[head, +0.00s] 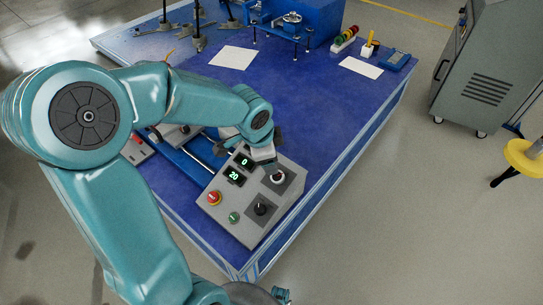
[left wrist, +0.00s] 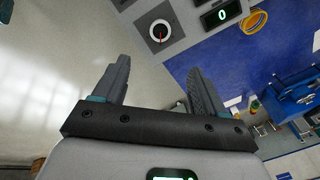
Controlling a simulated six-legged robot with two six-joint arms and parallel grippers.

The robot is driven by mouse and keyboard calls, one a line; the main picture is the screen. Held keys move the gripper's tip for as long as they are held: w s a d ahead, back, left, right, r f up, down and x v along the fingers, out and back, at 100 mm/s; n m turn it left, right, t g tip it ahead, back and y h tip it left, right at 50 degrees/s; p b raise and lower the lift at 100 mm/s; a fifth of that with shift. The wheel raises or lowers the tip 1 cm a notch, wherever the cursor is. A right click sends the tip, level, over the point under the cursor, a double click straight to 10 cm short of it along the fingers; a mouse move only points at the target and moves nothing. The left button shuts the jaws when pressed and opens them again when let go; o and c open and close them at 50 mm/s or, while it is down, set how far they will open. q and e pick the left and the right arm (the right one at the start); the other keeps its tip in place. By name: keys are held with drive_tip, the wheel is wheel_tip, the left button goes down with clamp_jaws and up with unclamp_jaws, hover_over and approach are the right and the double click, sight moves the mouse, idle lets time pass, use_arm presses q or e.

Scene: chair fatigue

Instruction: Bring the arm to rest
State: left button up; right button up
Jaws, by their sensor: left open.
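My left arm reaches in from the left in the head view, over the grey control box (head: 235,222) at the near corner of the blue table. My left gripper (head: 268,160) is just above the box's far right part, next to a white dial (head: 278,177), and partly hidden by my wrist. In the left wrist view, my left gripper (left wrist: 160,66) has its fingers apart with nothing between them. The dial with a red pointer (left wrist: 160,32) shows beyond the fingertips, with a display reading 0 (left wrist: 222,15). My right gripper is in neither view.
The blue table (head: 330,120) carries white sheets (head: 233,57), blue equipment (head: 310,20) and several metal stands at the back. The box has a red button (head: 214,198), a green button (head: 234,217) and a black knob (head: 261,208). A grey cabinet (head: 485,80) and yellow stool (head: 524,155) stand right. Floor between is clear.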

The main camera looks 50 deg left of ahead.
use_arm(q)
drive_tip(key=shift+s+r, duration=0.1)
drive_tip(key=shift+r, duration=0.25)
drive_tip(key=shift+d, duration=0.1)
drive_tip(key=d+f+n+g+h, duration=0.1)
drive_tip(key=d+f+n+h, duration=0.2)
drive_tip(key=d+f, duration=1)
drive_tip(key=s+d+f+n+g+h, duration=0.2)
drive_tip(key=s+d+f+n, duration=0.3)
drive_tip(key=s+d+f, duration=0.55)
wheel_tip(320, 180, up, 13)
drive_tip(key=p, duration=1.6)
drive_tip(key=shift+d+n+p, duration=0.25)
drive_tip(key=shift+n+p, duration=0.15)
